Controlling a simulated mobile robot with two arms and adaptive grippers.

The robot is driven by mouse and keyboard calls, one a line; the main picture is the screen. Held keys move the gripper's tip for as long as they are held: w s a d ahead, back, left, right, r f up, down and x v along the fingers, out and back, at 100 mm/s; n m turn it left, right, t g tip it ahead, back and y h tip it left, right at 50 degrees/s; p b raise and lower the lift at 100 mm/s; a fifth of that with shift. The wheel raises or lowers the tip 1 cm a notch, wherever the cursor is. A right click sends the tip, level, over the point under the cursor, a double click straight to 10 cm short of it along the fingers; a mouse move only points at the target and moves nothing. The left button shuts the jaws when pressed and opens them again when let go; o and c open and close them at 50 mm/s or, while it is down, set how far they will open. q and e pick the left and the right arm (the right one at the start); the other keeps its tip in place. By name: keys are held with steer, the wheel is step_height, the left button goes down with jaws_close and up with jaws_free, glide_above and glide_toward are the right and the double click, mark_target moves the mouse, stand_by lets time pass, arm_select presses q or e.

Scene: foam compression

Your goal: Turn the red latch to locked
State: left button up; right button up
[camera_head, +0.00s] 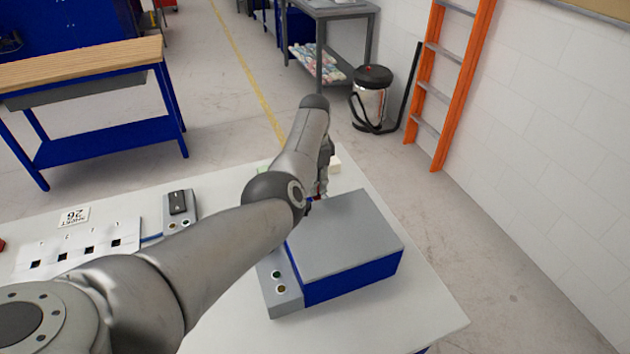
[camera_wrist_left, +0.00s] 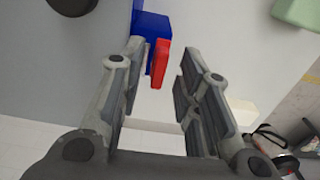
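The red latch (camera_wrist_left: 159,64) shows in the left wrist view as a small upright red bar beside a blue block (camera_wrist_left: 151,28). My left gripper (camera_wrist_left: 162,78) is open, its fingers on either side of the latch in the picture. I see gaps on both sides and cannot tell how deep the latch sits between them. In the head view my left gripper (camera_head: 322,182) is mostly hidden by its own arm, at the far edge of a blue box (camera_head: 352,278) with a closed grey lid (camera_head: 345,234). My right gripper is not in view.
The box stands on a white table (camera_head: 420,312). A control panel with two buttons (camera_head: 279,283) adjoins its left side. A small switch box (camera_head: 178,205) and a white plate with several black squares (camera_head: 78,248) lie left. A pale block (camera_head: 334,166) lies beyond the gripper.

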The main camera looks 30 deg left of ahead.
arm_select(q)
steer(key=shift+f, duration=0.1)
jaws_close()
steer(key=shift+n, duration=0.4)
steer(key=n+p, duration=0.1)
steer(key=n, duration=0.1)
steer(key=shift+s+d+n, duration=0.1)
steer(key=shift+n, duration=0.2)
steer(key=n+p, duration=0.1)
steer(key=n, duration=0.2)
steer(key=shift+d+n, duration=0.1)
steer(key=shift+n, duration=0.2)
steer(key=n, duration=0.5)
steer(key=shift+d+n, duration=0.1)
steer(key=shift+n, duration=0.2)
steer(key=n, duration=0.5)
steer(key=shift+w+d, duration=0.15)
steer(key=shift+w, duration=0.05)
steer(key=shift+n, duration=0.3)
